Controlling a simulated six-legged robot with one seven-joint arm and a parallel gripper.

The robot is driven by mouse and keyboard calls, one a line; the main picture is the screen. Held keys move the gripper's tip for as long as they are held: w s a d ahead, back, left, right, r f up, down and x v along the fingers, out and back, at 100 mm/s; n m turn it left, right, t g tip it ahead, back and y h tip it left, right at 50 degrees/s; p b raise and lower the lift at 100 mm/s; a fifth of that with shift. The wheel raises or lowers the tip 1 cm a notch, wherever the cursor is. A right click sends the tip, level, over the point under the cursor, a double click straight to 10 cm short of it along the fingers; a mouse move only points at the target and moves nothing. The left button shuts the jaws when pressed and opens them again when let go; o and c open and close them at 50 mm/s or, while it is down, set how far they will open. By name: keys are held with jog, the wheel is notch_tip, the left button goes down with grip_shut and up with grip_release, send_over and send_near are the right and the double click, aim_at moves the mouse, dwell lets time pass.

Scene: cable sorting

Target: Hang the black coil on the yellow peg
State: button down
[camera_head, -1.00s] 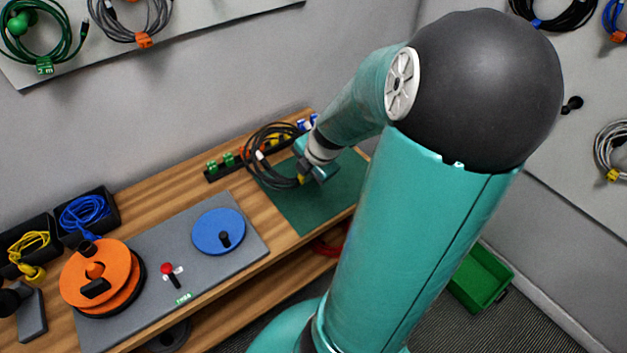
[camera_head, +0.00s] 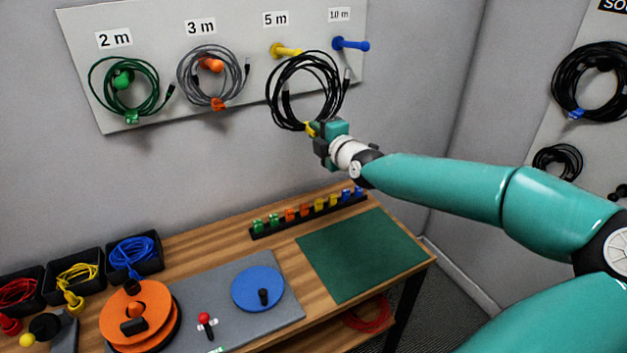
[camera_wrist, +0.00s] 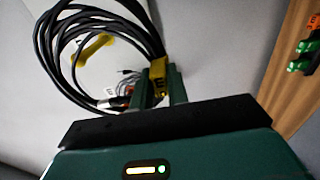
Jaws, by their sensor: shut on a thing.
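The black coil (camera_head: 271,97) hangs upright in front of the pegboard, below and slightly right of the yellow peg (camera_head: 284,50). My gripper (camera_head: 317,130) is shut on the yellow tag (camera_head: 311,129) at the coil's bottom. In the head view the coil's top edge overlaps the peg's right end. In the wrist view the coil (camera_wrist: 47,45) spreads up and left from the jaws (camera_wrist: 162,85), and the yellow peg (camera_wrist: 92,50) shows within its loop. I cannot tell whether the peg passes through the loop or stays behind it.
A green coil (camera_head: 92,90) and a grey coil (camera_head: 181,80) hang on pegs to the left. The blue peg (camera_head: 350,44) to the right is bare. Below, the table holds a clip rack (camera_head: 310,214), a bare green mat (camera_head: 362,253) and an orange reel (camera_head: 135,318).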

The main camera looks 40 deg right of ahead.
jog(key=shift+t+h, duration=0.3)
jog(key=shift+t, duration=0.2)
jog(key=shift+w+d+r, duration=0.1)
jog(key=shift+d+r, duration=0.2)
jog(key=shift+r, duration=0.7)
jog(key=shift+w+d+r, duration=0.15)
jog(key=shift+d+r, duration=0.15)
jog(key=shift+r, duration=0.7)
jog(key=shift+w+d+r, duration=0.1)
jog(key=shift+d+r, duration=0.2)
jog(key=shift+r, duration=0.7)
jog(key=w+d+f, duration=0.2)
jog(key=w, duration=0.6)
jog(key=w+d+f, duration=0.2)
jog(key=w+f, duration=0.1)
jog(key=w, duration=0.5)
jog(key=shift+d+f, duration=0.2)
jog(key=shift+d, duration=0.05)
jog(key=shift+f, duration=0.2)
jog(key=c, duration=1.3)
grip_release()
